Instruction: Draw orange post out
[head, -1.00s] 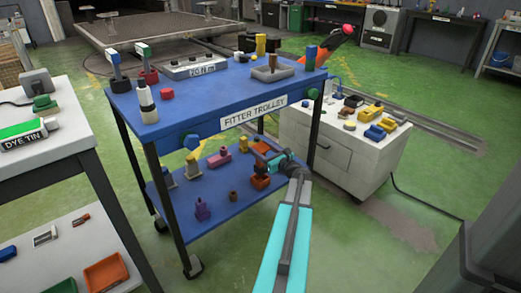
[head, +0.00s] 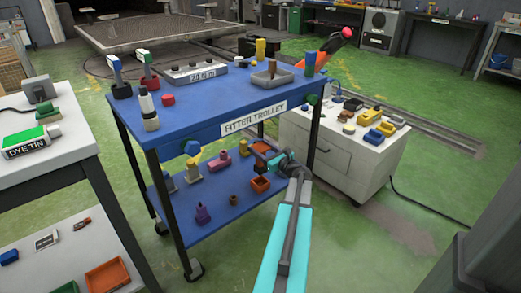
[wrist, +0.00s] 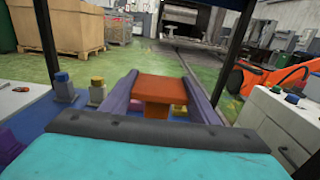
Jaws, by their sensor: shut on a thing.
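The orange post (wrist: 160,88) is between my gripper's two fingers in the wrist view, with a wide flat top and a narrower block below it. My gripper (head: 264,154) is shut on it, over the right part of the trolley's lower shelf. In the head view the post shows as a small orange patch (head: 260,147) partly hidden by the fingers. Below it an orange open-topped box (head: 260,184) sits on the lower shelf. I cannot tell whether the post's lower end is clear of the box.
The blue fitter trolley (head: 200,122) has its top shelf and legs close around my arm. Pink (head: 219,161), purple (head: 202,214) and yellow-topped (head: 244,147) pieces stand on the lower shelf. A white cabinet (head: 343,160) stands to the right.

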